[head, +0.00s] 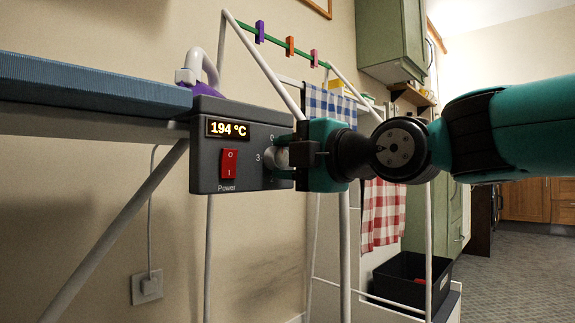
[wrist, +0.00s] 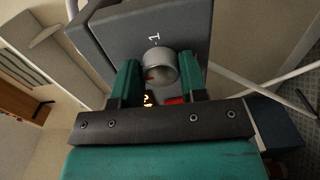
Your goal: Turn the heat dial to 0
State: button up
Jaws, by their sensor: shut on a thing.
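The heat dial (head: 270,159) is a round grey knob on the right of a dark control box (head: 240,185). A "3" shows left of it and a "0" above it in the head view. In the wrist view the dial (wrist: 160,66) sits between my two green fingers, with a "1" printed beyond it. A small red mark shows on the knob's lower left there; I cannot tell exactly which number it faces. My gripper (head: 282,160) is shut on the dial, also in the wrist view (wrist: 160,78). The display (head: 228,129) reads 194 °C.
A red power switch (head: 229,164) is left of the dial, below the display. A blue ironing board (head: 90,85) extends left, with an iron (head: 200,75) behind the box. A white drying rack (head: 345,250) with cloths stands close behind my gripper.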

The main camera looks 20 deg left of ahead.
dwell(0.5)
jog(key=o, duration=0.9)
jog(key=p+v, duration=0.3)
jog(key=v, duration=1.4)
jog(key=shift+s+d+f+p, duration=0.1)
jog(key=shift+s+d+p, duration=0.1)
jog(key=shift+p, duration=0.1)
jog(key=shift+w, duration=0.1)
